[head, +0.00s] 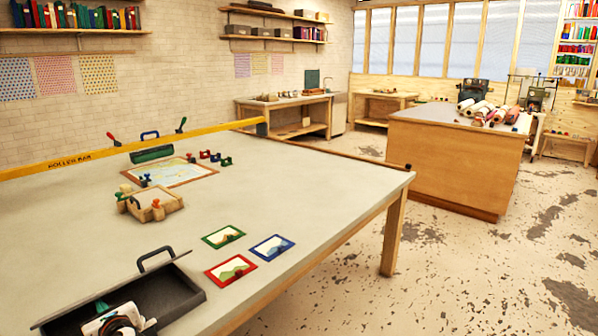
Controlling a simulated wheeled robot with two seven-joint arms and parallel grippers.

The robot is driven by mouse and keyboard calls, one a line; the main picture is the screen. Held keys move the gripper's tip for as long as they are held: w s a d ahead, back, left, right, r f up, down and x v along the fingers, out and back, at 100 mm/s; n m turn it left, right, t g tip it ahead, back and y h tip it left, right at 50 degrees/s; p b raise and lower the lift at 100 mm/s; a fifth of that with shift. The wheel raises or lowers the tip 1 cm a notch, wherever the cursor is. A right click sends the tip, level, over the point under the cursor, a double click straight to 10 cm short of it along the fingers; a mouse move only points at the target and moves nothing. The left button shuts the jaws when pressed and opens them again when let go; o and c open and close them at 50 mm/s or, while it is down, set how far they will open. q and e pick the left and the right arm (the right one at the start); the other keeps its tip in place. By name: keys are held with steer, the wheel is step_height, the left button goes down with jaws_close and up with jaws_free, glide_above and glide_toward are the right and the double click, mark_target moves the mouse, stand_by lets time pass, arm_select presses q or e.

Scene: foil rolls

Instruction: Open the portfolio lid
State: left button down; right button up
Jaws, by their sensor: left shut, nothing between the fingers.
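A dark grey, shallow case (178,284) with a dark upright handle (156,259) lies at the lower left of the table; it looks like the portfolio. I see into it from above, and its near part runs out of the picture. I cannot make out a separate lid. My left gripper (118,319), white and dark, is low over the near part of the case, shut and empty. I cannot tell whether it touches the case. A small green piece shows beside it, partly hidden. My right gripper is not in view.
Red (231,269), green (223,237) and blue (272,248) framed cards lie right of the case. A wooden block fixture (151,204), a framed map-like sheet (170,173) and a yellow bar (90,158) are farther back. The table's right side is clear.

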mark_target(97, 296)
arm_select(q)
steer(key=shift+r+b+x, duration=0.2)
steer(key=shift+b+x, duration=0.5)
steer(key=shift+x, duration=0.7)
steer(key=shift+r+b+x, duration=0.25)
steer(key=shift+b+x, duration=0.4)
steer(key=shift+x, duration=0.75)
steer(key=shift+r+b+x, duration=0.2)
steer(key=shift+b+x, duration=0.5)
steer(key=shift+x, duration=0.65)
steer(key=shift+a, duration=0.1)
